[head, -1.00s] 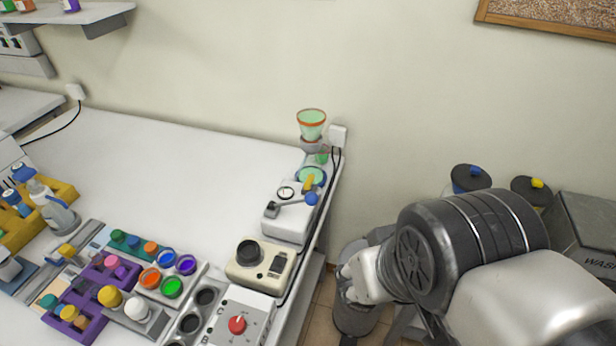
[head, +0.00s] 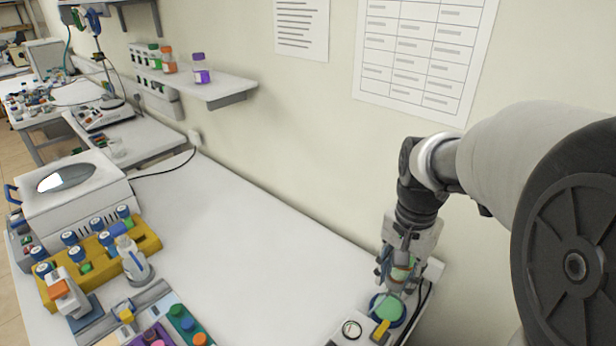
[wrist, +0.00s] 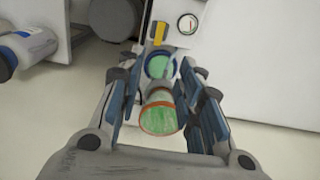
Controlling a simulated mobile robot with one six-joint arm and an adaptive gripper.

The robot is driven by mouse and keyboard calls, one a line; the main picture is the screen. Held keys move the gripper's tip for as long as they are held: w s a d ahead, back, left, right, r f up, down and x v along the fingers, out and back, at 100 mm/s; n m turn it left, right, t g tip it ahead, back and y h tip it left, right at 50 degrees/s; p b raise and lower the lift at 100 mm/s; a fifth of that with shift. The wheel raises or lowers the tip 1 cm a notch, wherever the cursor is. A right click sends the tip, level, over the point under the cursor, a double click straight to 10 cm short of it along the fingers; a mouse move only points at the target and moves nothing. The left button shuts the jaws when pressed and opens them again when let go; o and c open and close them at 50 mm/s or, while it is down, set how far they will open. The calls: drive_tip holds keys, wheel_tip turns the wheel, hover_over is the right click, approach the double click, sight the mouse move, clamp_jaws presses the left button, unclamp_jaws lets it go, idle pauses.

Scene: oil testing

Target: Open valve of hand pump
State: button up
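The hand pump has a white body (head: 369,322) with a round gauge (head: 352,329), at the bottom of the head view. Its yellow valve handle (head: 380,331) stands beside a round green-topped vessel with a blue rim (head: 388,308). The yellow handle (wrist: 159,32) also shows upright beyond the vessel (wrist: 158,67) in the wrist view. My gripper (head: 396,275) is low over the vessel. The pump's lower part is cut off in the head view.
The wall (head: 310,140) stands close behind the gripper. A yellow rack (head: 148,232) with several blue-capped bottles is at the left. The middle of the white table (head: 260,240) is clear. A blue and white cylinder (wrist: 32,47) lies left in the wrist view.

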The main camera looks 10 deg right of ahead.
sight(382, 328)
drive_tip(key=f+b, duration=0.6)
drive_tip(key=f, duration=1.1)
drive_tip(key=shift+s+f, duration=0.15)
drive_tip(key=shift+s, duration=0.05)
drive_tip(key=shift+c, duration=0.3)
clamp_jaws()
